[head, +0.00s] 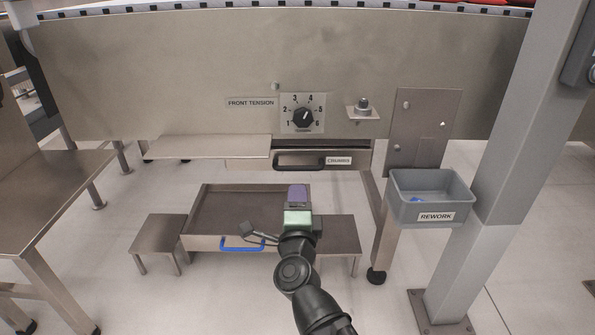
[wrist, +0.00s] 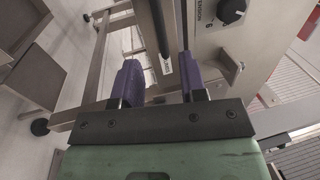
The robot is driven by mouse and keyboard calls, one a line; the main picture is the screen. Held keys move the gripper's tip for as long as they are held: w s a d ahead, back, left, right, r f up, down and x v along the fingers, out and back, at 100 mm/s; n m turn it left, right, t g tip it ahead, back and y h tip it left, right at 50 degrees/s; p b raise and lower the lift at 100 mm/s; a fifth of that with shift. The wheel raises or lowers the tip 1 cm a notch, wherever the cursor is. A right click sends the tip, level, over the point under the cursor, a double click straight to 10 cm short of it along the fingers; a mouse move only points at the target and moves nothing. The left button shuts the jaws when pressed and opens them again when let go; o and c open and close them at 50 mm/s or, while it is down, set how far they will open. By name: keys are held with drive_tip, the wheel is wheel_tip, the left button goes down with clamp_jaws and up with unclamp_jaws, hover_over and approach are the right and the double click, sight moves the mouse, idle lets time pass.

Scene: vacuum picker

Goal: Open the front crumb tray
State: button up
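The front crumb tray (head: 350,148) is under the machine's front panel and looks pushed in. It has a black bar handle (head: 298,164) and a white CRUMBS label (head: 338,160). In the wrist view the dark handle (wrist: 159,30) runs up and away, past the gap between my fingers. My gripper (head: 298,188) has purple fingers and is below and in front of the handle, apart from it in the head view. In the wrist view my gripper (wrist: 158,75) has its two fingers spread, with nothing held between them.
A separate tray with a blue handle (head: 242,244) rests low on a stand, left of my gripper. A FRONT TENSION knob (head: 303,117) is above the crumb tray. A grey REWORK bin (head: 432,198) hangs at the right, beside a thick post (head: 520,150). A metal shelf (head: 210,148) juts out at the upper left.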

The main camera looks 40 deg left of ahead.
sight(298, 170)
drive_tip(key=p+x, duration=0.1)
drive_tip(key=x, duration=0.9)
drive_tip(key=shift+p, duration=0.3)
drive_tip(key=shift+f, duration=0.1)
drive_tip(key=shift+c, duration=0.3)
clamp_jaws()
